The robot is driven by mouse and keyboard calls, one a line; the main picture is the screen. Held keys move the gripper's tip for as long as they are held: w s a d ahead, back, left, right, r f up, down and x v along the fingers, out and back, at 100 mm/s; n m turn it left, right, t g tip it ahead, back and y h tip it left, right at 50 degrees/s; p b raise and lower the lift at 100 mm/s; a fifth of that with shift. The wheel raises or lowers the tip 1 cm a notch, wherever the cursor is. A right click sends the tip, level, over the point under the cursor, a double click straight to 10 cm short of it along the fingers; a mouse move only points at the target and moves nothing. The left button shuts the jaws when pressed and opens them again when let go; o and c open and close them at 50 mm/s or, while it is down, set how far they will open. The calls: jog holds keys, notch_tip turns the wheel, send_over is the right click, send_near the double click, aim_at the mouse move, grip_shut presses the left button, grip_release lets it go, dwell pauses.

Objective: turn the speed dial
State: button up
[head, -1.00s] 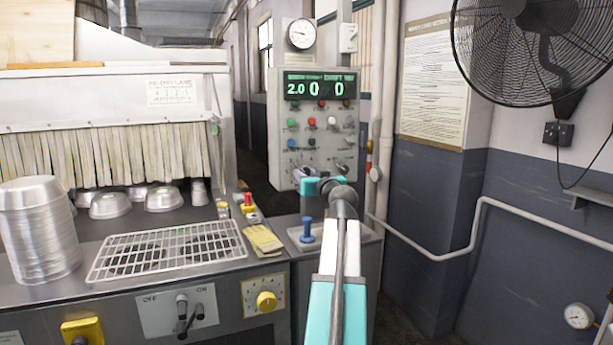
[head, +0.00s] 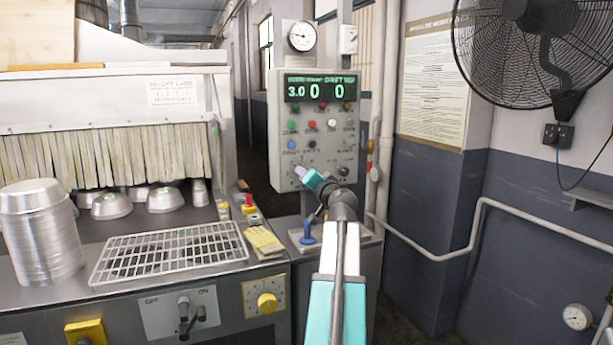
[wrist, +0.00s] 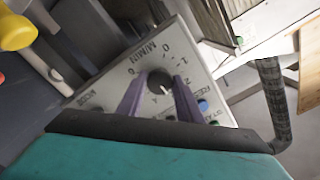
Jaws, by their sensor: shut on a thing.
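The speed dial (wrist: 160,80) is a dark round knob with a pale pointer line, on a grey panel with numbers and "M/MIN" printed around it. It shows in the wrist view between the purple fingers of my gripper (wrist: 159,93), which is shut on it. In the head view my gripper (head: 301,171) is at the lower left of the control panel (head: 333,156) and hides the dial. The panel's green display (head: 320,90) reads 3.0, 0 and 0.
Several coloured buttons and knobs sit on the panel close to my gripper. Below are a blue lever (head: 307,233) and a red button (head: 249,200). A wire rack (head: 170,252) and stacked pans (head: 40,240) are at left. A wall fan (head: 530,45) hangs at right.

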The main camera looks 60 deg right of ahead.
jog(key=shift+r+m, duration=0.1)
jog(key=shift+m, duration=0.2)
jog(key=o, duration=1)
jog(key=shift+a, duration=0.1)
jog(key=v, duration=1.3)
jog(key=shift+s+a, duration=0.2)
jog(key=shift+s, duration=0.1)
